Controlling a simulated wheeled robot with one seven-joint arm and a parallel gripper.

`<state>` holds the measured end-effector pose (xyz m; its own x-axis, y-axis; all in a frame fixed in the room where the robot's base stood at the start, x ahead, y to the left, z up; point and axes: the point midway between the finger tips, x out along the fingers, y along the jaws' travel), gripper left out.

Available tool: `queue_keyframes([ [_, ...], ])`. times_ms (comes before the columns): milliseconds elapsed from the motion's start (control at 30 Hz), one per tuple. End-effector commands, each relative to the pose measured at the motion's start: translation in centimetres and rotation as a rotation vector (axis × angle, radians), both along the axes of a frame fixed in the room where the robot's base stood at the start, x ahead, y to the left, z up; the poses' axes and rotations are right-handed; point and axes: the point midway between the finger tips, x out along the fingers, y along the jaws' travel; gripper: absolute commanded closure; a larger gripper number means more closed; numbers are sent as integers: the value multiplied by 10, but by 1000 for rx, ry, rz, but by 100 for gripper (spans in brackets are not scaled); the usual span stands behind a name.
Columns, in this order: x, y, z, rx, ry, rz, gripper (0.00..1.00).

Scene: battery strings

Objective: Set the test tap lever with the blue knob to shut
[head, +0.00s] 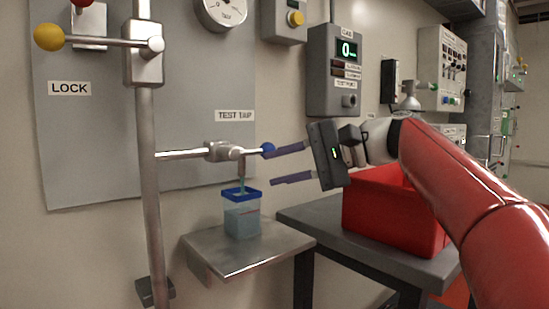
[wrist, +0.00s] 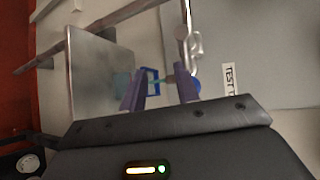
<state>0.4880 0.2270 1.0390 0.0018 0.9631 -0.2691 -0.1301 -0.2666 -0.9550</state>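The test tap (head: 222,151) is on a horizontal pipe under the TEST TAP label, its spout pointing down. Its lever reaches right, in line with the pipe, to the blue knob (head: 268,150). A thin bluish stream (head: 241,180) runs from the spout into a clear blue-rimmed jar (head: 242,215), which holds bluish liquid and has a red line. My gripper (head: 269,168) is open and empty. Its upper finger is at the knob in the head view; contact is unclear. In the wrist view, the blue knob (wrist: 195,84) is partly hidden behind the right finger.
The jar stands on a small metal shelf (head: 225,272). A red bin (head: 385,215) sits on a grey bench at right, beneath my arm. A vertical pipe (head: 150,190) with a yellow-knobbed lever stands at left. A gauge box (head: 334,95) hangs above my gripper.

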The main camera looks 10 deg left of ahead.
Motion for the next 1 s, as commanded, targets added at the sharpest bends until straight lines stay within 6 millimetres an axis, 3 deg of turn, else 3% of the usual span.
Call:
queue_keyframes([
  [100, 5, -6, 20, 92, 13, 58, 69],
  [233, 5, -7, 30, 132, 17, 88, 69],
  [700, -2, 56, 22, 134, 17, 92, 69],
  [1000, -2, 68, 20, 134, 16, 88, 69],
])
